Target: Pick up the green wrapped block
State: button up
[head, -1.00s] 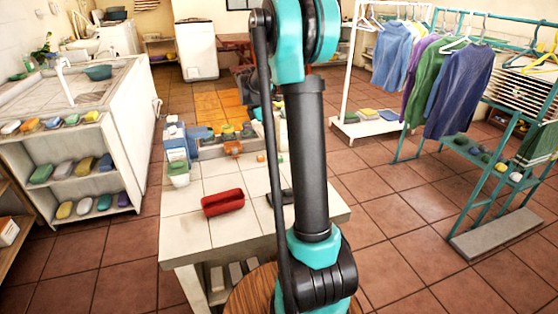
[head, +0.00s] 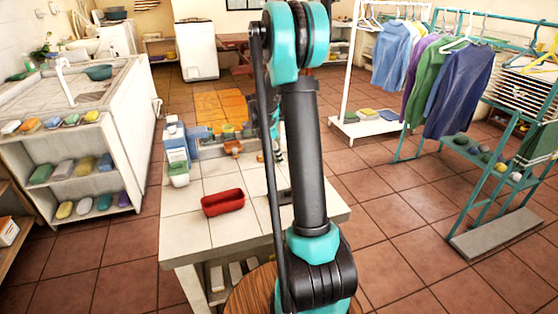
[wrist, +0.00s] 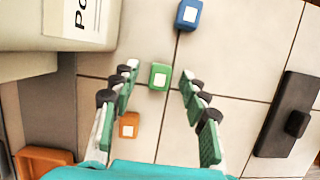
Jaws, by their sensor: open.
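The green wrapped block (wrist: 159,76), with a white label on top, lies on the pale tiled table top in the wrist view. My gripper (wrist: 158,80) is open, its two fingers spread to the left and right of the green block with a gap on each side. Nothing is held. A blue block (wrist: 188,14) with a white label lies beyond it, and an orange one (wrist: 129,125) lies nearer, at lower left. In the head view my arm covers much of this area, and I cannot make out the green block there.
A white labelled container (wrist: 75,22) stands close at upper left of the wrist view. A dark flat object (wrist: 290,115) lies at right. A red tray (head: 222,202) sits on the tiled table (head: 190,232), whose front left is clear.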

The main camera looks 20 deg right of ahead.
jog(key=c, duration=0.9)
jog(key=shift+c, duration=0.2)
jog(key=shift+r, duration=0.1)
